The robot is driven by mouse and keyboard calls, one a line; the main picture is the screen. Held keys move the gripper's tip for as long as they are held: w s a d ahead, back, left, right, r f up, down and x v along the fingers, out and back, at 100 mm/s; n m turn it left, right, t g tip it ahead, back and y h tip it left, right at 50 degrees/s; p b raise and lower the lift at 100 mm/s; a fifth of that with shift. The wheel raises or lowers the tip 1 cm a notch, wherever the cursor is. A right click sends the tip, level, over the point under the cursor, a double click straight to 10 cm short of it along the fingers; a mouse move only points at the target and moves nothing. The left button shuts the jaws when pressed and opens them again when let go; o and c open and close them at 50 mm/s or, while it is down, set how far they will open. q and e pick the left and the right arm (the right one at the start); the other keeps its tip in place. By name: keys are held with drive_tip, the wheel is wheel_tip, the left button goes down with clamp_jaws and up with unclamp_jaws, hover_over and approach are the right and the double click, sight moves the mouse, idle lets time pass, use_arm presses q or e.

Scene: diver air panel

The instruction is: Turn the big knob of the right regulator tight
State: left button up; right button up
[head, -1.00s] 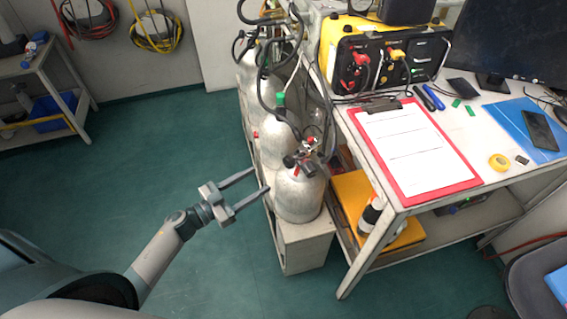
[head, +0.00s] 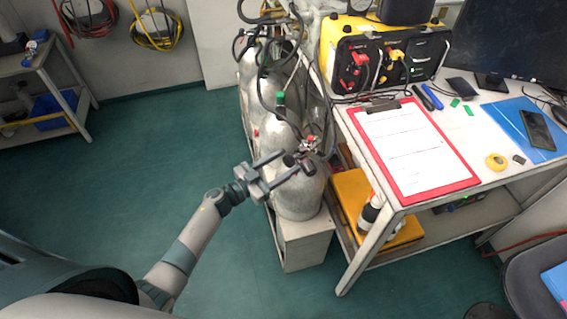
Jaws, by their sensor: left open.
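Silver gas cylinders (head: 298,196) stand in a row at the left of the bench. A regulator (head: 310,150) with red and dark parts sits on top of the front cylinder. Its dark round knob (head: 289,160) faces left, toward my left gripper. My left gripper (head: 291,161) reaches in from the lower left and is open. Its two fingertips appear on either side of the knob; I cannot tell whether they touch it. My right gripper is out of view.
The bench (head: 343,118) at the right holds a red clipboard (head: 473,182), a yellow air panel (head: 338,30) and a monitor. Black hoses loop above the cylinders. The green floor at the left is clear.

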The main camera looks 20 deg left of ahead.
use_arm(q)
drive_tip(key=c, duration=1.1)
drive_tip(key=shift+o, duration=0.2)
